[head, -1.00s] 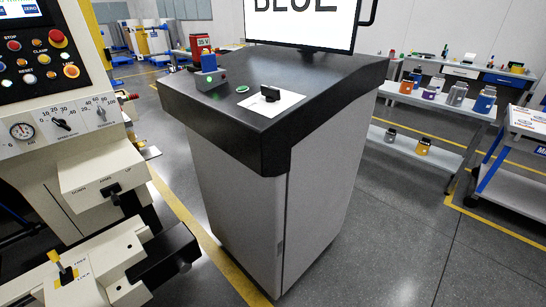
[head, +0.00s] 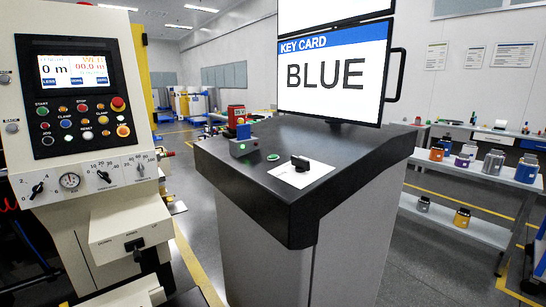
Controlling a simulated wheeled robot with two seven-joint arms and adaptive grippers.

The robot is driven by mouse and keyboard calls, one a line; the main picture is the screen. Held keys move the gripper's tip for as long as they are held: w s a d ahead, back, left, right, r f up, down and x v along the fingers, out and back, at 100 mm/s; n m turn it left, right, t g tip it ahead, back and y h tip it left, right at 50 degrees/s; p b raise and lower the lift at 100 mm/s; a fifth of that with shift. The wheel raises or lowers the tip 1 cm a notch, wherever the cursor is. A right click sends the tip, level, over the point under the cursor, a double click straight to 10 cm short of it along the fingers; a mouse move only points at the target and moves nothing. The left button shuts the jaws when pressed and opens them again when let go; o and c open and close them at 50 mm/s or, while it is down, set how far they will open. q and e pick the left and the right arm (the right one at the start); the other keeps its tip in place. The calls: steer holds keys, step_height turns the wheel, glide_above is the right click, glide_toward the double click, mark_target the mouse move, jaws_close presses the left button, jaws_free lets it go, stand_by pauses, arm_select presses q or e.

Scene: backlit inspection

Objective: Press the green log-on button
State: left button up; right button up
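A round green button (head: 273,157) sits on the dark sloping top of the console (head: 240,178). It lies between a small dark box (head: 243,148) with a green light and a white plate (head: 313,175). Nothing covers it, and no label on it can be read. Another green button (head: 42,111), marked START, is on the black panel of the machine at the left. A blue block (head: 243,131) stands upright at the dark box. Neither of my grippers is in view.
A black knob (head: 300,162) stands on the white plate. A screen (head: 335,72) above the console reads KEY CARD BLUE. The beige machine (head: 120,215) stands close at the left. A shelf (head: 470,175) with several coloured containers is at the right.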

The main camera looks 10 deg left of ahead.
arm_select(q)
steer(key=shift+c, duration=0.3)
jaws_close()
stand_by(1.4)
